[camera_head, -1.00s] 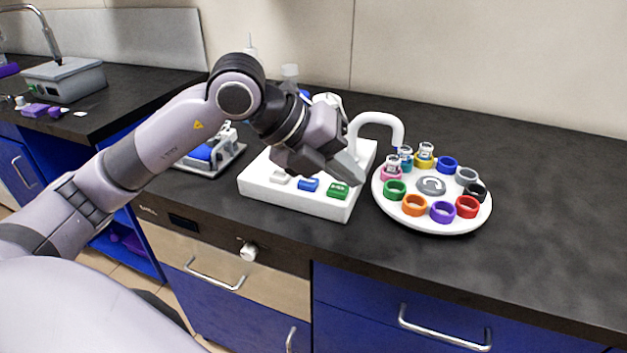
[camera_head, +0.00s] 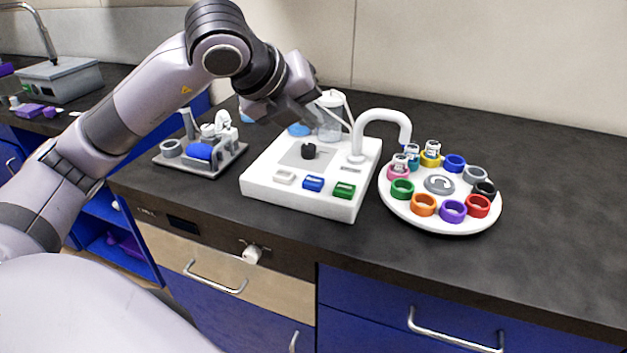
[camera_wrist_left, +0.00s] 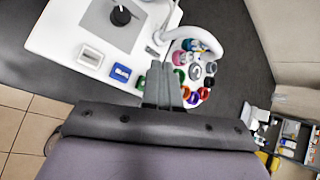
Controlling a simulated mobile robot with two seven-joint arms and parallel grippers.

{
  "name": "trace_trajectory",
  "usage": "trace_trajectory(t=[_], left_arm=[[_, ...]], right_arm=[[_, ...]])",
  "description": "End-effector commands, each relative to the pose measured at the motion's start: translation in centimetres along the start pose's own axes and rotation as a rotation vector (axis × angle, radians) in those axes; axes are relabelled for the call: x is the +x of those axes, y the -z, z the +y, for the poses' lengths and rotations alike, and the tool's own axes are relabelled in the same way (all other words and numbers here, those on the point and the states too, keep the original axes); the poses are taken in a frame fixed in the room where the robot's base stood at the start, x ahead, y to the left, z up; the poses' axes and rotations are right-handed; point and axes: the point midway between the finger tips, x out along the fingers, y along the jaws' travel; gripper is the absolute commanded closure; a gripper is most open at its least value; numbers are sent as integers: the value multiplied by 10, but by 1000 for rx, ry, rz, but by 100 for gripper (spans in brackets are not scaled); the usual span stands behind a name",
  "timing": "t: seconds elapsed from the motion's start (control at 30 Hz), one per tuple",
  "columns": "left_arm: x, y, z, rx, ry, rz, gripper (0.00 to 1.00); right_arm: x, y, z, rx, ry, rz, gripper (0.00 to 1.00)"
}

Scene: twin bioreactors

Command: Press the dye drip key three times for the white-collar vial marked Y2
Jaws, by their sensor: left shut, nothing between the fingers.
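A white dispenser box (camera_head: 265,184) stands on the dark counter with a white key (camera_head: 284,177), a blue key (camera_head: 313,184) and a green key (camera_head: 343,191) along its front edge. I cannot read their labels. Its curved white spout (camera_head: 381,117) reaches over a round white carousel (camera_head: 440,222) with coloured collars. Several clear vials stand at the carousel's back left, in pink (camera_head: 398,168), teal and yellow (camera_head: 430,155) collars. No Y2 mark is legible. My left gripper (camera_head: 312,118) is shut and empty, raised above the box's back part. Its fingers show in the left wrist view (camera_wrist_left: 162,88).
A grey tray device with a blue cylinder (camera_head: 201,152) stands left of the box. A clear jar (camera_head: 329,117) and a black knob (camera_head: 309,151) are on the box. A grey instrument (camera_head: 62,80) is at the far left. The counter right of the carousel is clear.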

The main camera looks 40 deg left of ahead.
Motion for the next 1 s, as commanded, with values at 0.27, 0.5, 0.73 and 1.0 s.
trace_trajectory(t=[0.27, 0.5, 0.73, 1.0], left_arm=[[25, 18, 19, 1, -3, 2, 100], [49, 36, 36, 1, 1, 1, 100], [58, 42, 42, 1, 0, 1, 100], [58, 42, 42, 1, 0, 1, 100]], right_arm=[[13, -13, -1, 8, 5, 2, 57], [28, -32, -1, 8, 7, 3, 57], [37, -44, 0, 5, 8, 0, 57], [37, -44, 0, 4, 8, -1, 57]])
